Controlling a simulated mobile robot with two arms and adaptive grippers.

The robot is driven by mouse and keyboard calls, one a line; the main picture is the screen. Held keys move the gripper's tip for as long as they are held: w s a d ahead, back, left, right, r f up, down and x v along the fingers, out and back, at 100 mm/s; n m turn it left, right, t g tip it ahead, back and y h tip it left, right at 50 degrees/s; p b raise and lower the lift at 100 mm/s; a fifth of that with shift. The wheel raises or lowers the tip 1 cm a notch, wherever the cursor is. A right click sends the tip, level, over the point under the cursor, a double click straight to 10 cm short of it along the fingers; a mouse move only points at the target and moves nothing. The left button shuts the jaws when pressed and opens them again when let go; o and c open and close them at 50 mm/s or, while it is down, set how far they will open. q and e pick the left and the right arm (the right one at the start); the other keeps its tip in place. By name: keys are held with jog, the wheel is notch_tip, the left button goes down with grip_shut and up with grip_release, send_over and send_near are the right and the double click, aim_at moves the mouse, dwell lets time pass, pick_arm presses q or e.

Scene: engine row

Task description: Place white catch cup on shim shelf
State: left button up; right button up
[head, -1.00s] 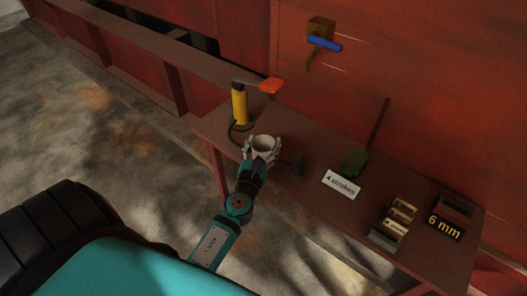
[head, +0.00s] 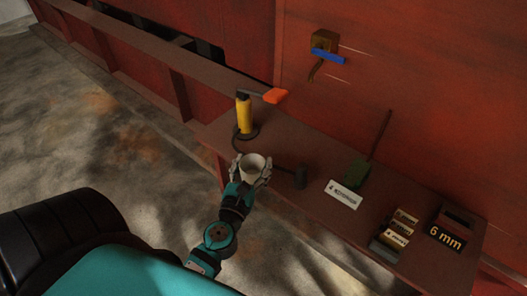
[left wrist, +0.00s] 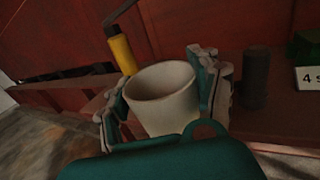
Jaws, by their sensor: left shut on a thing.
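The white catch cup (head: 252,166) is upright between the fingers of my left gripper (head: 251,176), which is shut on it. In the left wrist view the cup (left wrist: 162,97) fills the space between the two fingers, its open mouth facing up. The gripper holds it at the front edge of the brown shelf (head: 315,197), near the shelf's left part. The cup hides whatever lies right behind it. My right gripper is not in view.
A yellow cylinder tool with an orange handle (head: 244,115) stands behind the cup. A dark cylinder (head: 300,178) is to its right.

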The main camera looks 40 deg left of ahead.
aim_at(245, 174)
pick_arm(q)
jog(key=v, duration=0.2)
jog(key=b+v, duration=0.1)
jog(key=v, duration=0.1)
jog(key=a+b+v, duration=0.1)
jog(key=v, duration=0.1)
jog(key=shift+s+d+r, duration=0.1)
jog(key=shift+s+r, duration=0.05)
jog(key=shift+s, duration=0.3)
jog(key=shift+s+d+r+b, duration=0.1)
jog(key=shift+s+r+b, duration=0.15)
jog(key=shift+s+b, duration=0.15)
jog(key=d+r+m+h, duration=0.3)
jog(key=d+h, duration=0.2)
jog(key=d, duration=0.6)
jog(key=shift+w+m+t+h, duration=0.3)
jog(key=shift+w+t, duration=0.1)
jog(key=shift+w, duration=0.05)
jog(key=shift+w, duration=0.1)
